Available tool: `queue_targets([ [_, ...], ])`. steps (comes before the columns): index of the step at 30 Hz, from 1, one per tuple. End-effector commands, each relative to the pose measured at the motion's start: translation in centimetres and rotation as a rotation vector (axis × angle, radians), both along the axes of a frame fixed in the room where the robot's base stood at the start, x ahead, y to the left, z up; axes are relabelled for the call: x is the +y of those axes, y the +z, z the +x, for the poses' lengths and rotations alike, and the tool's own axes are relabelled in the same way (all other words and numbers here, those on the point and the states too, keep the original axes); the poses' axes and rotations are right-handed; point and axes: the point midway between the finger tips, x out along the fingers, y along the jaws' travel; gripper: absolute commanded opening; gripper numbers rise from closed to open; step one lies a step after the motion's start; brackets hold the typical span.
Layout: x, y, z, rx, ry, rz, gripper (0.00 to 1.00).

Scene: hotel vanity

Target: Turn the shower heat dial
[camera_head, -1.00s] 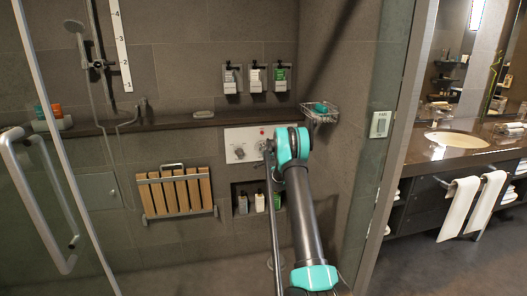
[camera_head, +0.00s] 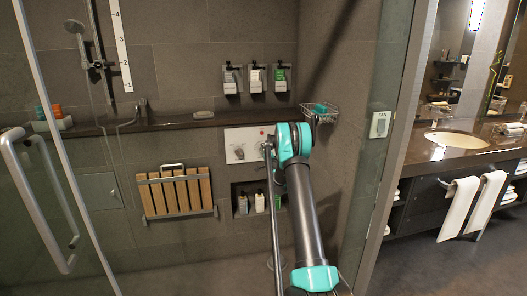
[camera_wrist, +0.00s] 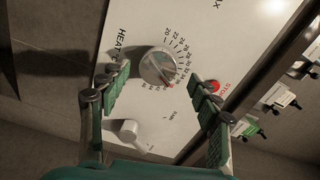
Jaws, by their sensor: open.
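The heat dial (camera_wrist: 158,66) is a round silver knob with a number scale around it and "HEAT" printed beside it. It sits on a white shower panel (camera_wrist: 130,30); the panel also shows in the head view (camera_head: 232,134). My gripper (camera_wrist: 160,82) is open, with one green-padded finger on each side of the dial in the wrist view. I see gaps between fingers and dial; the fingers' depth relative to it is unclear. In the head view my arm covers the panel's right part and hides the fingertips.
A second knob (camera_wrist: 130,130) and a red stop button (camera_wrist: 213,86) are on the panel near my fingers. Dispensers (camera_head: 255,78) hang above. A stone ledge (camera_head: 165,123), wire basket (camera_head: 320,112), bottle niche (camera_head: 237,190) and folded wooden seat (camera_head: 175,192) surround the panel.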

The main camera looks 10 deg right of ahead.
Motion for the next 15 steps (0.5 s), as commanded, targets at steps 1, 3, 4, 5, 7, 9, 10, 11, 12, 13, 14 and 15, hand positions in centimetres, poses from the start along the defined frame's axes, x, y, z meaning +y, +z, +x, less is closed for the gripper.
queue_targets([
  [1, 0.0, 0.1, -1.2, 0.000, -0.001, 0.000, 0.63],
  [3, 0.0, 0.1, -2.7, 0.000, 0.000, 0.000, 0.63],
  [4, 0.0, 0.1, -3.3, 0.000, 0.000, 0.000, 0.63],
  [5, 0.0, 0.1, -3.9, 0.000, 0.000, 0.000, 0.63],
  [7, 0.0, 0.2, -5.3, -0.001, -0.001, 0.000, 0.63],
  [9, 0.0, 0.1, -6.5, -0.001, -0.001, 0.000, 0.63],
  [10, 0.0, 0.2, -7.0, -0.001, -0.001, 0.000, 0.63],
  [11, 0.0, 0.2, -7.4, -0.001, -0.001, 0.000, 0.63],
  [12, 0.0, 0.2, -7.9, -0.001, -0.001, 0.000, 0.63],
  [13, 0.0, 0.2, -8.2, -0.001, -0.001, 0.000, 0.63],
  [14, -0.1, 0.2, -8.4, -0.001, -0.001, 0.000, 0.63],
  [15, -0.1, 0.2, -8.7, -0.001, -0.001, 0.000, 0.63],
])
